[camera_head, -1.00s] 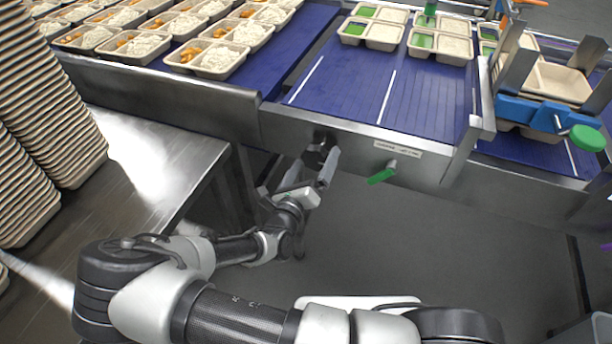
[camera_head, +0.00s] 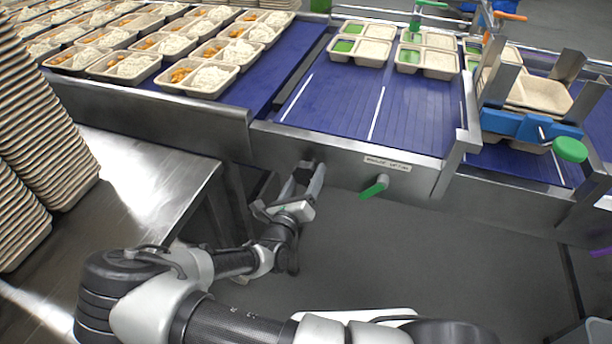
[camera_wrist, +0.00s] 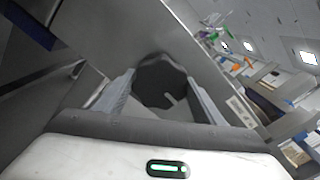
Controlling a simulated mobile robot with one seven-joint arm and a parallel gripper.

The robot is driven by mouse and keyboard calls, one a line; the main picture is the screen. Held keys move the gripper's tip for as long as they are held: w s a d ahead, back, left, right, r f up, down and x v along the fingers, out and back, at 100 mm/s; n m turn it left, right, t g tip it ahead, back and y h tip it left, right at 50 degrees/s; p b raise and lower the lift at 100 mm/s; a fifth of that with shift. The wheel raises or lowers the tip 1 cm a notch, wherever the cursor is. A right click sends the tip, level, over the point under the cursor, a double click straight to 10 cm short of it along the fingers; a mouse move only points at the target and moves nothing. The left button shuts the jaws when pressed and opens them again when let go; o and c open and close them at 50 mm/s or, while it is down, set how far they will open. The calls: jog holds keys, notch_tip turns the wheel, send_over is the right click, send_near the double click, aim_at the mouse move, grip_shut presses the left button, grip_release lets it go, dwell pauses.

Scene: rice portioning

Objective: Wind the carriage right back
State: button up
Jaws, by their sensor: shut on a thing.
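A dark, faceted knob (camera_wrist: 160,82) sits on the steel side plate of the conveyor. In the head view my gripper (camera_head: 305,180) reaches up to this plate from below, and the knob is mostly hidden by the fingers. In the wrist view my gripper (camera_wrist: 160,100) has one finger on each side of the knob and is shut on it. The short blue belt section (camera_head: 350,95) lies above this plate. I cannot tell which part is the carriage. A green lever (camera_head: 374,187) stands out of the plate to the right of my gripper, apart from it.
Filled trays (camera_head: 205,78) crowd the left belt, and part-filled trays (camera_head: 360,46) stand at the back of the middle belt. Tall tray stacks (camera_head: 45,150) stand on the steel table (camera_head: 150,165) at left. A blue clamp with a green knob (camera_head: 570,150) is at right.

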jog(key=shift+m+p, duration=0.55)
jog(key=shift+m, duration=0.65)
jog(key=shift+r+m+p, duration=0.15)
jog(key=shift+m+p, duration=0.6)
jog(key=shift+m, duration=0.85)
jog(key=shift+m+p, duration=0.7)
jog(key=shift+m, duration=0.9)
